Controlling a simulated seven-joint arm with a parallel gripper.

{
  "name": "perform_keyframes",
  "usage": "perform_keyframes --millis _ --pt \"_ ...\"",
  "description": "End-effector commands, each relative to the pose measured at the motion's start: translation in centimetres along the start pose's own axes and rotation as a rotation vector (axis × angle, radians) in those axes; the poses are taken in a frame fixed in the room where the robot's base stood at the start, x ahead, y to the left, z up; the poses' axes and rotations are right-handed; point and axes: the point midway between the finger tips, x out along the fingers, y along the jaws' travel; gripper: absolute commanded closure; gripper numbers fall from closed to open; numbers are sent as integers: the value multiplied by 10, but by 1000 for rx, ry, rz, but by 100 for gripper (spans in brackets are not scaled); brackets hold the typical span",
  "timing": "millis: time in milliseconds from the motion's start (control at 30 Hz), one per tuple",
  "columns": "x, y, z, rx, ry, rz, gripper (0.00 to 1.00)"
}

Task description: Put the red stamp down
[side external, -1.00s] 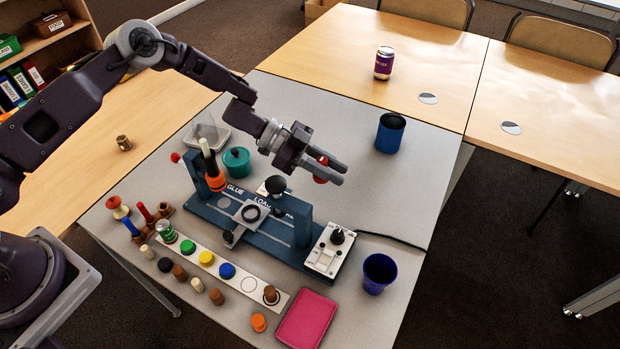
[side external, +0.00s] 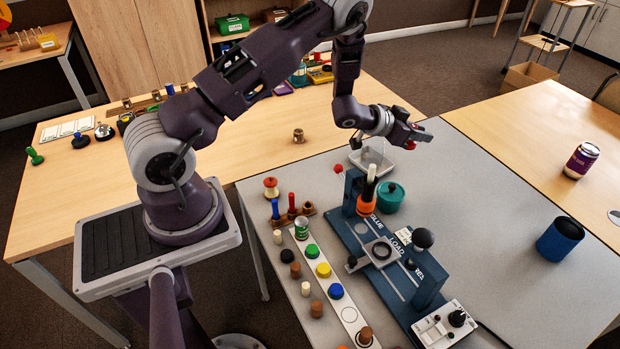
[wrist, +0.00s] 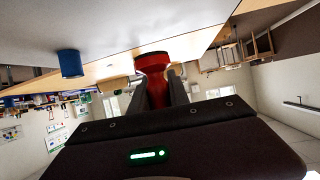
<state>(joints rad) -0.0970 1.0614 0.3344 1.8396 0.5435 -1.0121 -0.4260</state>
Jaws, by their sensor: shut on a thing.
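The red stamp (wrist: 153,63) is between the fingers of my gripper (wrist: 157,90) in the wrist view, its wide end pointing away from the palm. Only a little of the red stamp (side external: 410,144) shows there; the fingers hide the rest. My gripper is shut on it. The stamp appears clear of any surface.
A blue fixture (side external: 383,250) with an orange-collared post stands mid-table beside a teal pot (side external: 390,196). A blue cup (side external: 560,239) stands right; the grey table (side external: 480,215) is bare between cup and fixture.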

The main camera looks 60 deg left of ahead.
Motion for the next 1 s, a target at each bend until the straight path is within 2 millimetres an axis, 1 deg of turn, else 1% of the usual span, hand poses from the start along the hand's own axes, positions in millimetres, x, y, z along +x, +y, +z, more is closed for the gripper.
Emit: perform_keyframes --millis 33,100,200,267,300,367,400,467,500,600,700,800,867,1000 --pt "-7 -25 2 -29 -2 -65 100" --pt "-19 -58 5 -73 -2 -153 100" --pt "-40 -98 14 -127 -3 -263 100" --pt "-54 -118 22 -156 -5 -323 100" --pt "-65 -130 29 -173 -6 -360 100" --pt "-80 -143 45 -198 -9 -411 100" --pt "-91 -148 57 -212 -10 -440 100" --pt "-106 -152 77 -230 -13 -478 100" --pt "-116 -152 90 -239 -15 -499 100" --pt "-142 -151 119 -263 -14 -551 100" --pt "-165 -150 140 -285 -12 -596 100" --pt "-181 -150 150 -299 -7 -627 100" --pt "-182 -149 159 -305 -7 -633 100" --pt "-169 -149 190 -306 -6 -635 100"
